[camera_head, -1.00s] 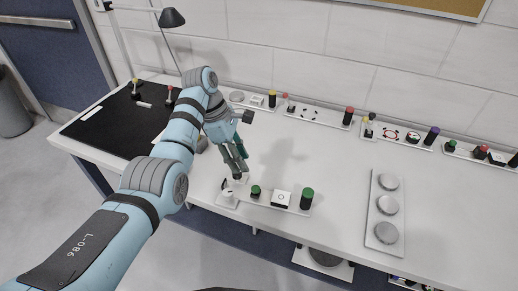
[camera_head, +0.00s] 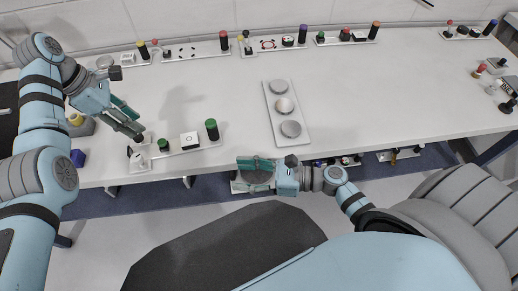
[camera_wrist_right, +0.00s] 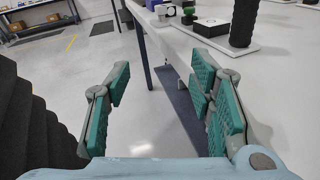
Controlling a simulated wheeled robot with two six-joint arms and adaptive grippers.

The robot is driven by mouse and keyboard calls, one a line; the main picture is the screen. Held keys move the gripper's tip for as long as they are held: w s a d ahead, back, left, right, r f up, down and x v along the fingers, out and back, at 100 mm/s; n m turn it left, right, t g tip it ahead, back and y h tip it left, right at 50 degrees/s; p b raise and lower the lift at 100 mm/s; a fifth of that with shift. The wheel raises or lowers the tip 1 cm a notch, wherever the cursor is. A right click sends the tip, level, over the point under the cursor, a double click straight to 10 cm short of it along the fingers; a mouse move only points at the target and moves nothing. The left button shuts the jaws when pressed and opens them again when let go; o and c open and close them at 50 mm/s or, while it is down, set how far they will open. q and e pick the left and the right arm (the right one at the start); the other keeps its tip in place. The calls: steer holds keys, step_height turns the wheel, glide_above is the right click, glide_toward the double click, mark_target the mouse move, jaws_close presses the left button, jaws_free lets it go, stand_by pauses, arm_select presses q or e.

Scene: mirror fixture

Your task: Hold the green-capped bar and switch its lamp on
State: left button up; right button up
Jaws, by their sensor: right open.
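The green-capped bar is a pale plate (camera_head: 172,152) along the table's front edge. It bears a dark cylinder with a green top (camera_head: 211,130), a white box with a ring mark (camera_head: 190,140), a green knob (camera_head: 163,145) and a small white part (camera_head: 137,158) at its left end. It also shows in the right wrist view (camera_wrist_right: 225,42). I cannot tell whether any lamp is lit. My left gripper (camera_head: 141,126) is open just above and behind the bar's left end, apparently empty. My right gripper (camera_head: 237,174) is open and empty off the front edge, right of the bar.
A plate with three round discs (camera_head: 302,139) lies right of the bar. Several fixtures with coloured caps line the back, such as one with a red-topped cylinder (camera_head: 224,42). A blue block (camera_head: 77,157) sits near the left arm.

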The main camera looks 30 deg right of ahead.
steer(key=w+r+m+t+y, duration=0.2)
steer(key=w+r+t, duration=0.2)
steer(key=r, duration=0.8)
steer(key=m+t+h, duration=0.2)
steer(key=h, duration=0.4)
glide_toward(216, 130)
steer(key=shift+n+g, duration=0.3)
steer(key=x, duration=1.1)
steer(key=shift+w+r, duration=0.1)
steer(key=shift+w, duration=0.15)
steer(key=shift+c, duration=0.3)
jaws_close()
